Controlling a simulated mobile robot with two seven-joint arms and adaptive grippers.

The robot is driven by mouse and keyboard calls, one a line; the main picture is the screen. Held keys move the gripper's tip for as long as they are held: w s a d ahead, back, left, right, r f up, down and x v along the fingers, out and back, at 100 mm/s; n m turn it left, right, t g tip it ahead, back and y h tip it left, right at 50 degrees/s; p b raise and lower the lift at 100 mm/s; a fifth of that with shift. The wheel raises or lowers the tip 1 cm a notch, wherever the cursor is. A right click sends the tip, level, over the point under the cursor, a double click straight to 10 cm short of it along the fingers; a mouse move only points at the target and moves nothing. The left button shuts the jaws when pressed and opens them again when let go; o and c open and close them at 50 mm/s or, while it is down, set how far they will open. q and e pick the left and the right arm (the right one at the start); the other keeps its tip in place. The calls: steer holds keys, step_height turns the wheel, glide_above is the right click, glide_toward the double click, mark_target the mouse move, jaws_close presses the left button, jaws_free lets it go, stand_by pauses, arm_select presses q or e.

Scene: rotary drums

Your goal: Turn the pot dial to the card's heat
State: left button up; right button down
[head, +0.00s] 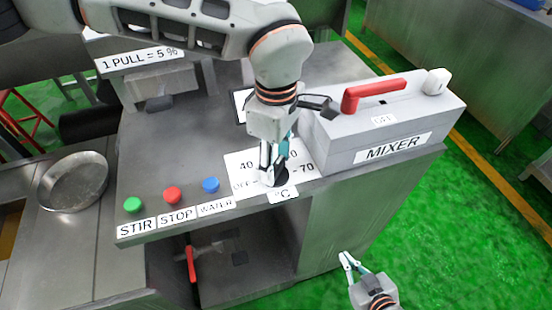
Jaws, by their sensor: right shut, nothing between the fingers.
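The pot dial (282,178) is a dark knob on a white scale plate (244,161) near the panel's front edge. I read 40, 70 and part of OFF; other marks are covered. My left gripper (271,166) points down at the dial, its fingertips at the knob. I cannot tell whether they grip it, and the dial's pointer is hidden. A dark-edged white card (240,104) shows partly behind my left arm; its writing is hidden. My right gripper (347,260) is shut and empty, low at the right, away from the panel.
Green (132,204), red (172,195) and blue (211,185) buttons line the panel left of the dial. A grey MIXER box (394,149) with a red handle (374,92) stands close on the right. A round metal pan (73,181) lies at the left.

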mark_target(276, 166)
arm_select(q)
steer(key=o, duration=0.4)
step_height(276, 166, up, 12)
steer(key=shift+r, duration=0.1)
stand_by(0.4)
stand_by(0.4)
